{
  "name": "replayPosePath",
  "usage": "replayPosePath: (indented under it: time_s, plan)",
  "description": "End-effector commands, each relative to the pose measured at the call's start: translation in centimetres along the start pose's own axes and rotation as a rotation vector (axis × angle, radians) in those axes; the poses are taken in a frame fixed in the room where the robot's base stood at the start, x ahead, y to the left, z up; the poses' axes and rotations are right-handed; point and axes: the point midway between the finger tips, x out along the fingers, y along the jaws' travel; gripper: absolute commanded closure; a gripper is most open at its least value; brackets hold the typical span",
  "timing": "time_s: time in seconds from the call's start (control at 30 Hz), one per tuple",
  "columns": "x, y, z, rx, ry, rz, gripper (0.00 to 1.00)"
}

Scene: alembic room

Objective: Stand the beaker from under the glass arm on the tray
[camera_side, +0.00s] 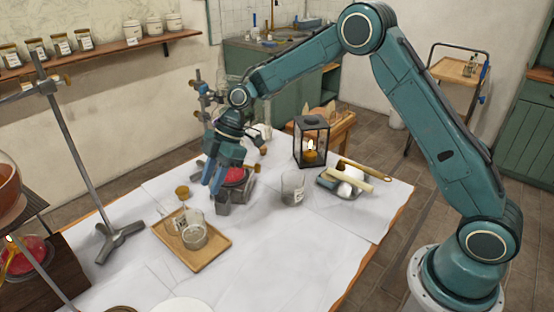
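The tray (212,254) is a shallow wooden one on the white-covered table, left of centre. A clear glass beaker (194,238) stands upright on it, with another small glass item (176,223) beside it. Another clear beaker (292,189) with a pale label stands on the table, right of centre. My gripper (214,187) points down above the table, behind the tray and in front of a red round vessel on a dark stand (236,176). I see nothing clearly held in it. Its finger gap is too small to judge. The glass arm is not clearly visible.
A lantern (311,142) with a lit candle stands at the back. A dish of pale items (344,182) lies near the right edge. A metal stand (118,237) rises at left. A small brown cup (182,191) is behind the tray.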

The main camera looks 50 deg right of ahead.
Motion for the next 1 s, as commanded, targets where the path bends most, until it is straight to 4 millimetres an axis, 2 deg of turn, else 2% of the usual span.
replayPosePath:
  time_s: [0.23,0.47,0.7,1.0]
  plan:
    - [-1.3,-0.4,-0.3,0.027,-0.012,0.016,0.71]
    - [-5.5,-2.2,-1.1,0.13,-0.051,0.07,0.71]
    - [-11.0,-5.6,-1.6,0.291,-0.096,0.156,0.71]
    - [-16.8,-11.1,-1.3,0.503,-0.131,0.271,0.71]
